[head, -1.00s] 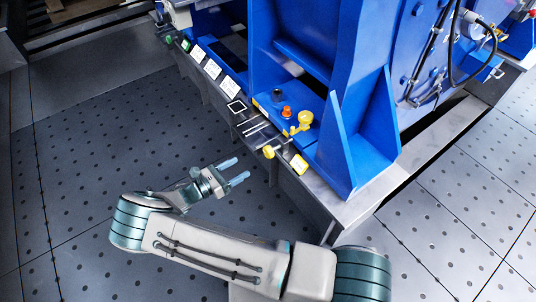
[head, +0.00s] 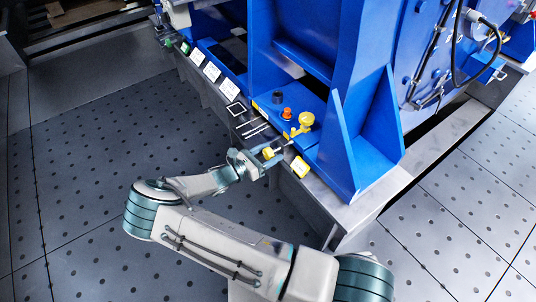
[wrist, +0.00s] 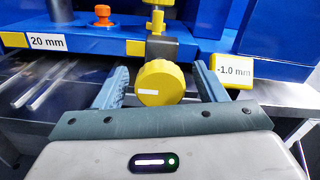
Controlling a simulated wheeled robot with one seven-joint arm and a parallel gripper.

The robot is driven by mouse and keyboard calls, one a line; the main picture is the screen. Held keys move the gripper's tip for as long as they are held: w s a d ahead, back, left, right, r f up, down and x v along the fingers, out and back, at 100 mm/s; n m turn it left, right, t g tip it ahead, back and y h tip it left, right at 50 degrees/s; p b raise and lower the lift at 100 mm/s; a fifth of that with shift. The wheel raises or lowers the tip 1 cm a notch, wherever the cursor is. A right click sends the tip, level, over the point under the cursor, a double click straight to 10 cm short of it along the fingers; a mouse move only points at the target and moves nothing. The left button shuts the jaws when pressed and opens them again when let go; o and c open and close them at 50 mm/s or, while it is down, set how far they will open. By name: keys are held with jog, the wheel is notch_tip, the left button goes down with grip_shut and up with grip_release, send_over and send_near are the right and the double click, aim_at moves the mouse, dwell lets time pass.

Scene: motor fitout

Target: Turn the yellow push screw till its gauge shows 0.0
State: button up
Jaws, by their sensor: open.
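The yellow push screw's round knob (wrist: 160,83) faces me in the wrist view, with a white mark on its face. It also shows in the head view (head: 268,153) at the front edge of the bench. The yellow gauge (wrist: 232,71) to its right reads -1.0 mm. My gripper (wrist: 160,88) is open, with one finger on each side of the knob and a visible gap on both sides. In the head view my gripper (head: 262,160) is at the knob, and its fingertips are partly hard to make out.
A blue machine foot (head: 318,150) stands behind the screw. An orange knob (wrist: 102,15) and a 20 mm label (wrist: 47,41) are to the left. Grey rods (head: 252,128) and white cards (head: 212,70) lie along the bench edge. The perforated floor (head: 90,150) is clear.

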jog(key=c, duration=1)
jog(key=m+p, duration=0.1)
jog(key=m, duration=0.2)
jog(key=shift+s+r+m+p, duration=0.1)
jog(key=shift+m+p, duration=0.25)
jog(key=shift+m, duration=0.05)
jog(key=m+p, duration=0.1)
jog(key=m, duration=0.3)
jog(key=shift+m, duration=0.3)
jog(key=m, duration=0.4)
jog(key=shift+m, duration=0.3)
jog(key=m, duration=0.4)
jog(key=shift+s+f+m+p, duration=0.1)
jog(key=shift+f+m+p, duration=0.15)
jog(key=shift+m+p, duration=0.05)
